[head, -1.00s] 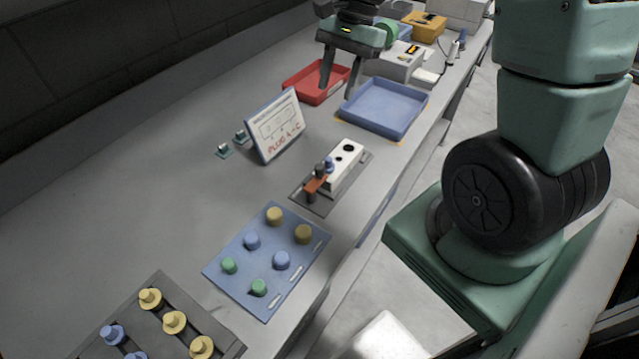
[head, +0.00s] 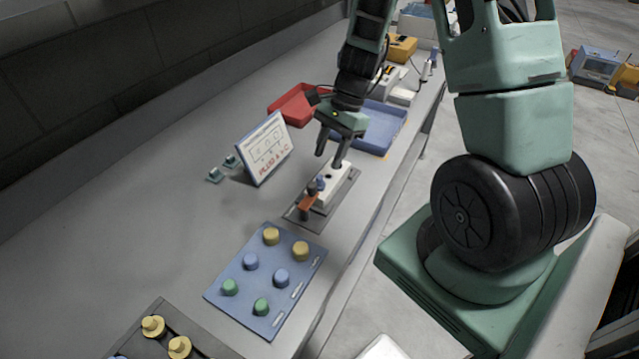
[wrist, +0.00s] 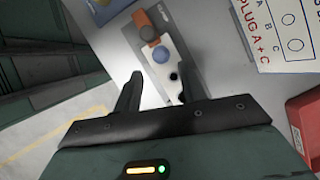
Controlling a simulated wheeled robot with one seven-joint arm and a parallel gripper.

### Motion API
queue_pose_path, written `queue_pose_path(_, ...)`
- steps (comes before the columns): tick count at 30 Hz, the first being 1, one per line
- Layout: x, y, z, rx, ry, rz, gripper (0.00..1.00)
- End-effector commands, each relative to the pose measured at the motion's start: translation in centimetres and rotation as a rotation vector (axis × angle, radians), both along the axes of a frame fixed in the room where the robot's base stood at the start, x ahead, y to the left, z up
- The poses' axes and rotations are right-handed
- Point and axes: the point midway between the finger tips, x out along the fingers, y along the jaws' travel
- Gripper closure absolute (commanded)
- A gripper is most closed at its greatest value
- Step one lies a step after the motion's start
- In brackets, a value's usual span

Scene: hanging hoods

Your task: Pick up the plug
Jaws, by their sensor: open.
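My gripper (head: 330,158) is open and empty, pointing down over the strip's far end. The blue piece (wrist: 161,54) and orange piece (wrist: 148,33) lie farther out, apart from the fingers.
A standing sign reading "PLUG A + C" (head: 265,150) is left of the strip, with small teal pieces (head: 215,175) beside it. A blue panel with several knobs (head: 240,270) lies nearer. A red tray (head: 290,105) and blue tray (head: 385,125) lie behind.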

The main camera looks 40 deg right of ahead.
Motion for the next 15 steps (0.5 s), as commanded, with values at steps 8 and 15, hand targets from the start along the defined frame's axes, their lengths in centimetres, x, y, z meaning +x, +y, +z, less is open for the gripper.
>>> queue_pose_path(8, -0.1, 1.2, -2.0, 0.002, 0.004, 0.001, 0.59)
queue_pose_path(15, 0.0, 2.4, -4.8, 0.001, 0.001, -0.001, 0.59)
